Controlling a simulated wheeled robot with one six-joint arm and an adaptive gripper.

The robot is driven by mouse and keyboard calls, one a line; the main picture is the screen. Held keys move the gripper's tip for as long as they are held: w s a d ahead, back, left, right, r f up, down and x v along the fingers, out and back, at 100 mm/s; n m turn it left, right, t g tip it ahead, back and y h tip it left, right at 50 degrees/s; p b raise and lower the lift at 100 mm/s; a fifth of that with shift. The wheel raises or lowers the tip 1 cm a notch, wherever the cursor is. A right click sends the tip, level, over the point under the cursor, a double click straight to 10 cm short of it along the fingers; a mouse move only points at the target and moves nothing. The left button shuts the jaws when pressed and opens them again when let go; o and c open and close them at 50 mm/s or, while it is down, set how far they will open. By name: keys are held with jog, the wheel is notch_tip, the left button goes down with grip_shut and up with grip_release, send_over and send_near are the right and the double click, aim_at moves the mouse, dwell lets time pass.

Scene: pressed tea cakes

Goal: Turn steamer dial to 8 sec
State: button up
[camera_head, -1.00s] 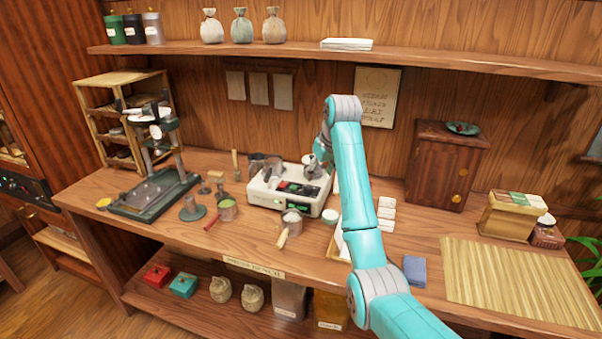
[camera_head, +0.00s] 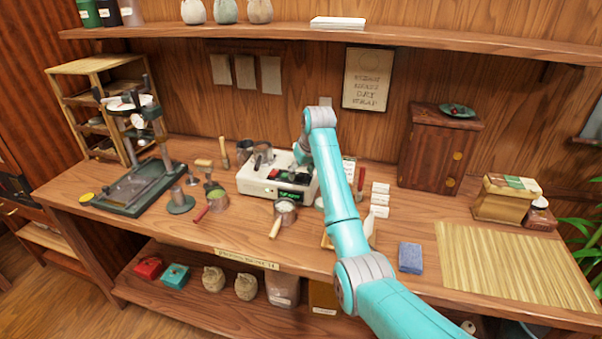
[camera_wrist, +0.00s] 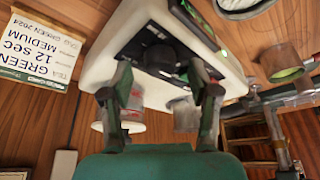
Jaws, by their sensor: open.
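The white steamer (camera_head: 258,188) stands on the bench near the middle. In the wrist view its body (camera_wrist: 105,72) fills the upper centre, with a dark round dial (camera_wrist: 160,56) on a black panel. My gripper (camera_wrist: 162,82) is open and empty, its dark fingers pointing at the panel on either side of the dial. I cannot tell whether the fingers touch it. The dial's setting cannot be read. A green display glows on the steamer's front.
A paper card (camera_wrist: 35,50) in the wrist view reads "GREEN", "MEDIUM" and "12 sec". A dark press (camera_head: 140,188) stands left of the steamer. Metal cups with handles stand in front of it. A bamboo mat (camera_head: 510,265) lies at right. A wooden cabinet (camera_head: 436,157) stands behind right.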

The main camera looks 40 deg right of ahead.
jog(key=shift+w+f, duration=0.15)
jog(key=shift+f, duration=0.2)
jog(key=shift+c, duration=0.3)
jog(key=c, duration=1.1)
jog(key=shift+m, duration=0.3)
jog(key=m+h, duration=0.1)
jog(key=m, duration=0.1)
jog(key=m+h, duration=0.1)
jog(key=m, duration=0.2)
jog(key=shift+a+g, duration=0.15)
jog(key=shift+g, duration=0.25)
jog(key=m+g, duration=0.1)
jog(key=m, duration=0.2)
jog(key=m+h, duration=0.1)
jog(key=m, duration=0.2)
jog(key=shift+w+g, duration=0.1)
jog(key=shift+g, duration=0.3)
